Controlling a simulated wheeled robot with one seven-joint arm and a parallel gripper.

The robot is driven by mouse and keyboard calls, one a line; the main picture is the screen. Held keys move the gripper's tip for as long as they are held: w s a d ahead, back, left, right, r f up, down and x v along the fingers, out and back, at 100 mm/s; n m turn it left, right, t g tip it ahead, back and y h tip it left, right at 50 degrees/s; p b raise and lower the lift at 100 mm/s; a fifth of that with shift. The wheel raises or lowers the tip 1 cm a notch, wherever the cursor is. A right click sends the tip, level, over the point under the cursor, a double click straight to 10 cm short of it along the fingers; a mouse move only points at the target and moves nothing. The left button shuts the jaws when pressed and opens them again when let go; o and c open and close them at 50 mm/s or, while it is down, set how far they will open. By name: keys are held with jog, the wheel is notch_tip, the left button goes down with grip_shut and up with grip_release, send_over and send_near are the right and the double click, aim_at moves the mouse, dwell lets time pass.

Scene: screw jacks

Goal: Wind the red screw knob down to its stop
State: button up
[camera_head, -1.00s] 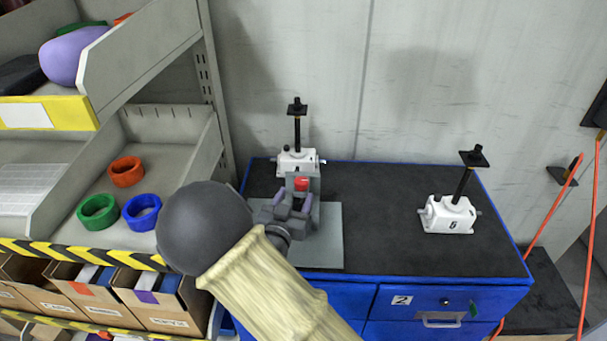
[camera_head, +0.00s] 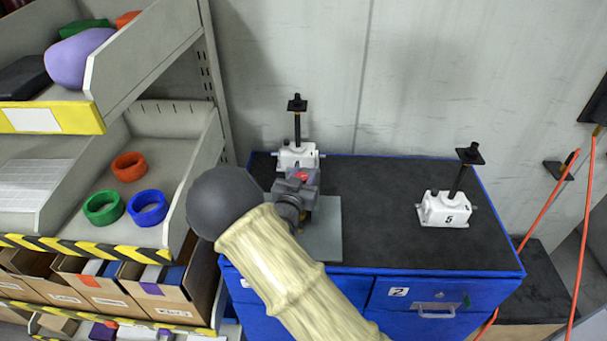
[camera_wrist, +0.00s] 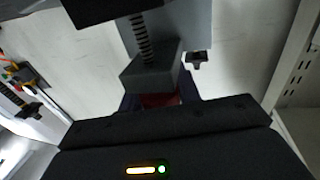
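The red screw knob (camera_head: 301,176) shows in the head view in front of the left white jack, mostly covered by my gripper (camera_head: 303,184). In the wrist view the red knob (camera_wrist: 160,100) is a dim red patch between my dark fingers, below a grey block (camera_wrist: 150,68). A threaded screw (camera_wrist: 141,38) runs from that block. My gripper's fingers are on either side of the knob. I cannot tell whether they press on it. The grey base plate (camera_head: 325,245) lies on the bench under my gripper. The knob's stop cannot be made out.
A white jack (camera_head: 297,156) with a black post stands behind the knob. Another white jack (camera_head: 443,210) stands at the right of the black bench top (camera_head: 385,225). A shelf with coloured rings (camera_head: 147,208) is at the left. The bench is clear between the jacks.

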jog(key=shift+c, duration=1.3)
jog(key=shift+m+h+b, duration=0.35)
jog(key=shift+m+h, duration=0.15)
jog(key=shift+h, duration=0.3)
jog(key=m+g+h, duration=0.1)
jog(key=m+g+h+b, duration=0.1)
jog(key=h, duration=0.1)
jog(key=m+g+h, duration=0.1)
jog(key=m+h, duration=0.1)
jog(key=shift+s+d+f+g+b, duration=0.1)
jog(key=shift+d+g+b, duration=0.2)
jog(key=m+g+h+b, duration=0.1)
jog(key=g+h, duration=0.1)
jog(key=m+g+h, duration=0.2)
jog(key=shift+s+d+m+b, duration=0.2)
jog(key=shift+m+b, duration=0.1)
jog(key=shift+b, duration=0.1)
jog(key=m+g, duration=0.1)
jog(key=m+g+h+b, duration=0.1)
jog(key=g, duration=0.1)
jog(key=shift+s+d+h, duration=0.1)
jog(key=shift+s+h, duration=0.05)
jog(key=shift+h, duration=0.15)
jog(key=shift+s+m+g+h+b, duration=0.15)
jog(key=shift+m+g+h+b, duration=0.15)
jog(key=shift+m+g+b, duration=0.65)
jog(key=shift+r+g+p, duration=0.25)
jog(key=shift+g+p, duration=0.1)
jog(key=shift+g, duration=0.1)
jog(key=shift+r, duration=0.1)
